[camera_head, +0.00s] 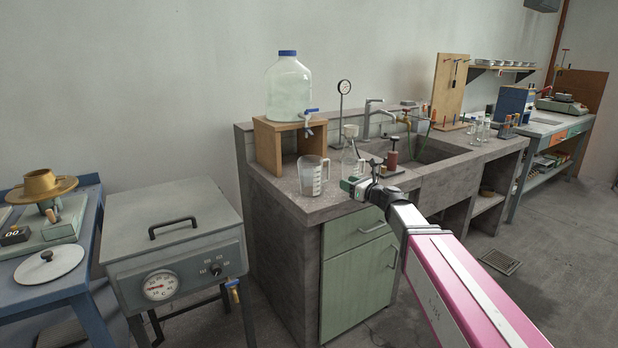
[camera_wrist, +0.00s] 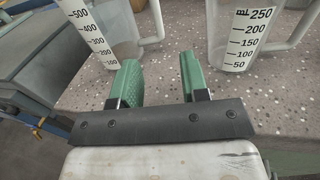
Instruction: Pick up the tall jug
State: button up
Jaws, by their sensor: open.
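Two clear measuring jugs stand upright on the concrete bench (camera_head: 330,207). The left jug (camera_head: 313,176), with marks up to 500 in the wrist view (camera_wrist: 92,35), has its handle on the right. The right jug (camera_head: 352,160) is partly hidden behind my gripper in the head view; in the wrist view (camera_wrist: 236,40) its marks reach 250 mL. Both tops are cut off in the wrist view, so I cannot tell surely which is the taller. My gripper (camera_wrist: 158,78) is open and empty, its green fingers pointing between the two jugs over the bench edge.
A wooden stand (camera_head: 270,147) with a large water bottle (camera_head: 288,90) is behind the left jug. A grey metal box with a dial (camera_head: 175,235) stands at the left.

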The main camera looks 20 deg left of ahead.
aim_at(328, 179)
jog(key=x, duration=0.4)
jog(key=shift+w+a, duration=0.25)
jog(key=shift+x, duration=2.9)
jog(key=shift+s, duration=0.15)
jog(key=shift+c, duration=0.3)
jog(key=shift+r, duration=0.1)
grip_shut()
